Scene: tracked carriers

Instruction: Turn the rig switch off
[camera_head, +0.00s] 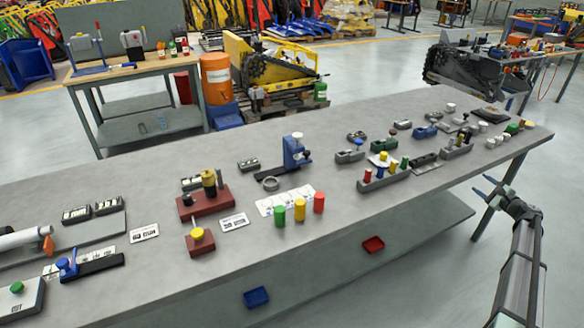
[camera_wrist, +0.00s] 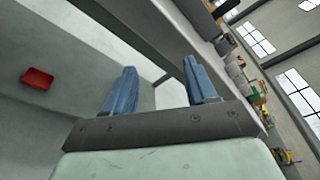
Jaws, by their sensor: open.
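The rig switch cannot be singled out for certain among the small devices on the grey bench (camera_head: 350,225). Candidates at left centre are a dark red block with a brass-coloured knob (camera_head: 209,182) and a smaller red block with a yellow button (camera_head: 198,237). A blue upright fixture (camera_head: 295,152) stands behind. A box with a green button (camera_head: 17,288) sits at the near left corner. My gripper (camera_head: 483,186) is off the bench's right front edge, far from these. In the wrist view its blue fingers (camera_wrist: 158,66) are apart, with nothing between them.
Green, yellow and red cylinders (camera_head: 299,210) stand on the bench's front middle. Several small grey, blue and green parts crowd its right half. A red tray (camera_head: 373,245) and a blue tray (camera_head: 256,297) lie below the bench top. The front strip of the bench is mostly clear.

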